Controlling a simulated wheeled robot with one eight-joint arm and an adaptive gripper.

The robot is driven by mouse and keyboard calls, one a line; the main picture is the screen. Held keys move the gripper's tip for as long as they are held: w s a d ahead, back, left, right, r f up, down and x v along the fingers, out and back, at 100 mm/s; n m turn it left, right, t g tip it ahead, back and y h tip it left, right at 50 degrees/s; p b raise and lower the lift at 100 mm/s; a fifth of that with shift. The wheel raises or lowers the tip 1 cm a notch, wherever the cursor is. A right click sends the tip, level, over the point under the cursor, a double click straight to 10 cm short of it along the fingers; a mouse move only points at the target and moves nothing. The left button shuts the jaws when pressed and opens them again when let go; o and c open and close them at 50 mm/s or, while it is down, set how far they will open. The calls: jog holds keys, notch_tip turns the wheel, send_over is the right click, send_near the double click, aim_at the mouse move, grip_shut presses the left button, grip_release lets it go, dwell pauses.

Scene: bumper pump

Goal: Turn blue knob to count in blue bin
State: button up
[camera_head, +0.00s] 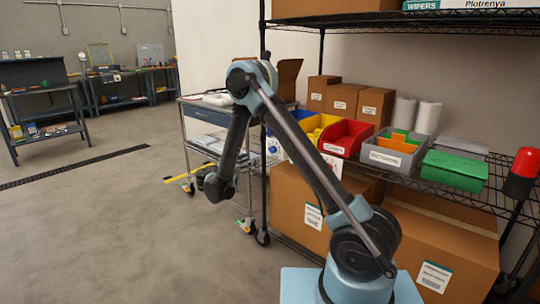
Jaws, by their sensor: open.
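A blue bin (273,132) stands at the left end of the row of bins on the wire shelf, largely hidden behind my arm. A small white plate with a blue spot (272,149) shows at its front; it may be the blue knob, but it is too small to tell. The bin's contents and any count are not readable. My arm rises from the lower right, bends at the elbow and hangs down at the left. My gripper (207,181) is at its low end, dark and partly hidden behind the wrist, open, left of the bin and apart from it.
Yellow (316,127), red (347,138) and grey (392,158) bins continue the row, with a green-lidded box (455,170) further right. Large cartons (295,205) fill the shelf below. A wheeled cart (205,120) stands behind my wrist. The floor at left is clear.

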aim_at(271, 151)
jog(key=x, duration=1.4)
jog(key=shift+w+d, duration=0.1)
jog(key=c, duration=1.1)
jog(key=shift+o, duration=0.2)
jog(key=shift+d, duration=0.2)
jog(key=shift+a, duration=0.1)
